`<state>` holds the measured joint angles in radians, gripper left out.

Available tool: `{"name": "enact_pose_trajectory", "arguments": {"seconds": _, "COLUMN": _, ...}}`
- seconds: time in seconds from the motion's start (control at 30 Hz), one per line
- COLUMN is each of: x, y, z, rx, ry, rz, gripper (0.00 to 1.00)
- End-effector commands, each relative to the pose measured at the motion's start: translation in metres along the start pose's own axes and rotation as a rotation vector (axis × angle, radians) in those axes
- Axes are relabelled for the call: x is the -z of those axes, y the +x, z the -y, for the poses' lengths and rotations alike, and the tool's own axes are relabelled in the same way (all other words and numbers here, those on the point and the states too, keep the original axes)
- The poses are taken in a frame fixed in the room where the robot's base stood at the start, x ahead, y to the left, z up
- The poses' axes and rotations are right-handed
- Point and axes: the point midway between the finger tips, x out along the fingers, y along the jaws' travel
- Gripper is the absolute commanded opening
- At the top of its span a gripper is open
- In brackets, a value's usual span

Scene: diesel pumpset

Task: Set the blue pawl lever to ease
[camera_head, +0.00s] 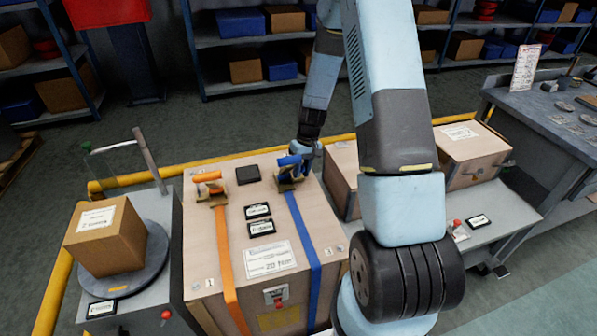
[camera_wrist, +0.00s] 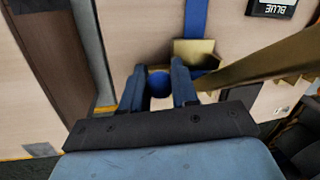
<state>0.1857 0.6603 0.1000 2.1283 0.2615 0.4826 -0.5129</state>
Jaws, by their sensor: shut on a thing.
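The blue pawl lever (camera_head: 290,160) sits on a brass ratchet at the far end of the blue strap (camera_head: 305,250), on top of a large wooden crate (camera_head: 196,280). My gripper (camera_head: 304,150) is at the lever. In the wrist view my gripper (camera_wrist: 158,85) has its two dark blue fingers on either side of the rounded blue end of the lever (camera_wrist: 159,84) and is shut on it. The brass ratchet (camera_wrist: 195,50) shows just beyond the fingers. Part of the lever is hidden by the fingers.
An orange strap (camera_head: 228,262) with its own orange lever (camera_head: 208,177) lies to the left on the crate. Small black label plates (camera_head: 260,228) sit between the straps. A carton (camera_head: 105,238) on a round platform stands left; more crates (camera_head: 470,150) stand right.

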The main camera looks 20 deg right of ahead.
Motion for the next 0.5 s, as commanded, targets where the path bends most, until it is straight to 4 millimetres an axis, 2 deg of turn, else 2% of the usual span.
{"name": "enact_pose_trajectory", "arguments": {"seconds": 0.03, "x": 0.001, "y": -0.002, "z": -0.007, "rx": 0.002, "ry": 0.011, "rz": 0.019, "gripper": 0.0}}
{"name": "enact_pose_trajectory", "arguments": {"seconds": 0.13, "x": 0.004, "y": -0.004, "z": -0.011, "rx": 0.014, "ry": 0.028, "rz": 0.073, "gripper": 0.0}}
{"name": "enact_pose_trajectory", "arguments": {"seconds": 0.5, "x": 0.023, "y": -0.004, "z": 0.007, "rx": 0.061, "ry": 0.048, "rz": 0.328, "gripper": 0.0}}
